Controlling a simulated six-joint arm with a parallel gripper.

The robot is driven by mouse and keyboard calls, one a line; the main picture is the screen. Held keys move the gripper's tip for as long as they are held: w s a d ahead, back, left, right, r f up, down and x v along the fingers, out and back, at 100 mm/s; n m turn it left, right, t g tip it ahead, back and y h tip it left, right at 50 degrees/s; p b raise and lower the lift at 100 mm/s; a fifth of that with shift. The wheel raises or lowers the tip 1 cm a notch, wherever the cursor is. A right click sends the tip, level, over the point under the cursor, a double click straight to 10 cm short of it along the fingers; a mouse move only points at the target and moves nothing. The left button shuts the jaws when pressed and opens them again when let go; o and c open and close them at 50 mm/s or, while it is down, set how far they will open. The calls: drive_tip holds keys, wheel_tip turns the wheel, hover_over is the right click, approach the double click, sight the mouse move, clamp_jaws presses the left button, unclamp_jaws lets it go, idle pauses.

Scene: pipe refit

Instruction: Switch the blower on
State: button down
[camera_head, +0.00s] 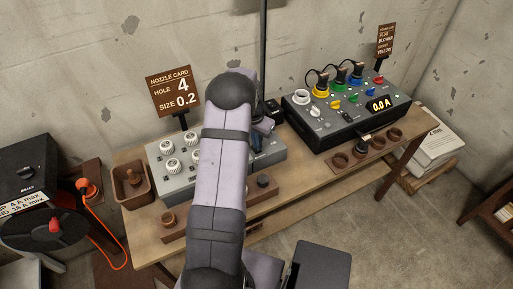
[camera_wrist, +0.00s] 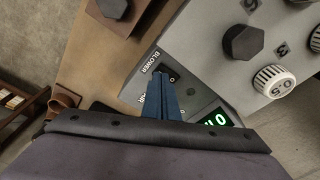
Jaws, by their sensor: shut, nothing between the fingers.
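The blower switch (camera_wrist: 174,76) is a small dark rocker beside the BLOWER label (camera_wrist: 154,60), with an "O" mark visible. It sits on the grey nozzle box (camera_wrist: 205,45), which also shows in the head view (camera_head: 176,187). My gripper (camera_wrist: 161,76) is shut and empty, its blue fingers over the panel right at the switch and covering part of it. I cannot tell whether the fingertips touch it. A green lit display (camera_wrist: 216,119) is partly hidden by my gripper. In the head view my arm hides the switch.
The nozzle box carries white numbered knobs (camera_wrist: 274,82) and a dark hexagonal plug (camera_wrist: 243,41). A socket box (camera_head: 345,110) with plugged cables reads 0.0 A at the right. A nozzle card (camera_head: 173,91) stands behind. Bare wooden bench (camera_head: 150,222) lies in front.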

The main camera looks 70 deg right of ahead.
drive_tip(key=shift+f+b, duration=0.5)
drive_tip(key=shift+f, duration=0.15)
idle(0.6)
drive_tip(key=shift+r, duration=0.1)
wheel_tip(320, 180, up, 7)
drive_tip(key=p, duration=0.4)
drive_tip(key=shift+p, duration=0.3)
idle(0.6)
